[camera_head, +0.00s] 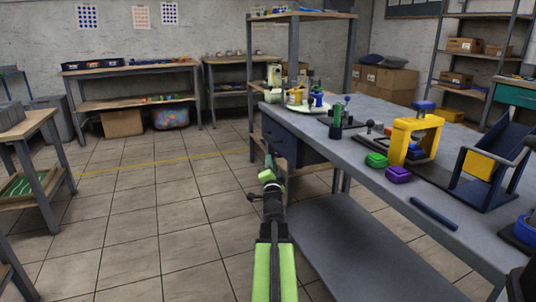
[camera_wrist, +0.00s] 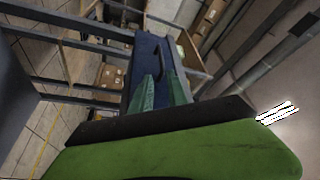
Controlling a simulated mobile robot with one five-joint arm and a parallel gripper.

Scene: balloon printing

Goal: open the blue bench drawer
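My gripper also shows in the head view (camera_head: 269,154), just in front of the drawer. Its two green fingers stand apart with a gap between them, and the handle appears in line with that gap. I cannot tell whether the fingers touch the handle.
A yellow press frame (camera_head: 401,142), a green pad (camera_head: 376,160) and a purple pad (camera_head: 398,174) are on the bench. A lower shelf (camera_head: 350,245) runs beneath it. The tiled floor (camera_head: 150,210) to the left is mostly clear. A small wooden table (camera_head: 28,125) stands at far left.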

